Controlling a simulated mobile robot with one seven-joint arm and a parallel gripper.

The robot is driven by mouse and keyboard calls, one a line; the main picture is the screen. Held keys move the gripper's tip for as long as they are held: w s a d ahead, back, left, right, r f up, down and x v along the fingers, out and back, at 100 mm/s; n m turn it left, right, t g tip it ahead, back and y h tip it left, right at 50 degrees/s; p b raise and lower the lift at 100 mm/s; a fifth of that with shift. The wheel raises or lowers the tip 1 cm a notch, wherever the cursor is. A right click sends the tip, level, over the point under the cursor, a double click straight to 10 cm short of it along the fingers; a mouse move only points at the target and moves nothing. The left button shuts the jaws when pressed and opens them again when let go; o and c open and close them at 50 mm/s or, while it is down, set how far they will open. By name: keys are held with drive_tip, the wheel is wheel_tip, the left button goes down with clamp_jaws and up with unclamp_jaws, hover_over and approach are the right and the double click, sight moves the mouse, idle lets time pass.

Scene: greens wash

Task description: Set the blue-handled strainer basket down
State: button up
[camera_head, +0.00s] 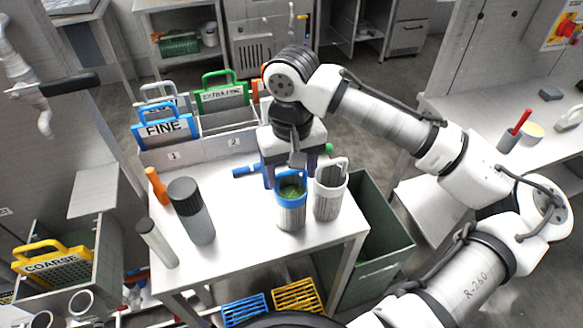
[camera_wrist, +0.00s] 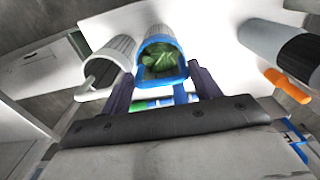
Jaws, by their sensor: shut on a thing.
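The blue-handled strainer basket (camera_head: 291,216) is a ribbed metal cylinder with a blue rim and leafy greens inside. It is upright at the front right of the metal table (camera_head: 245,252); I cannot tell whether its base touches the top. My gripper (camera_head: 290,179) points down over it, with its dark fingers on either side, shut on its blue handle, which is mostly hidden. In the wrist view, the blue basket (camera_wrist: 160,47) with its greens (camera_wrist: 160,62) shows between the fingers (camera_wrist: 163,90).
A white-handled basket (camera_head: 327,202) stands close on the right. A grey bottle (camera_head: 196,222), a smaller pale bottle (camera_head: 158,244) and an orange object (camera_head: 157,187) stand left. A numbered rack (camera_head: 205,149) lines the back. A green bin (camera_head: 385,243) is right.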

drive_tip(key=shift+f, duration=0.1)
drive_tip(key=o, duration=1.1)
drive_tip(key=shift+c, duration=0.2)
wheel_tip(320, 180, up, 12)
drive_tip(key=b, duration=0.1)
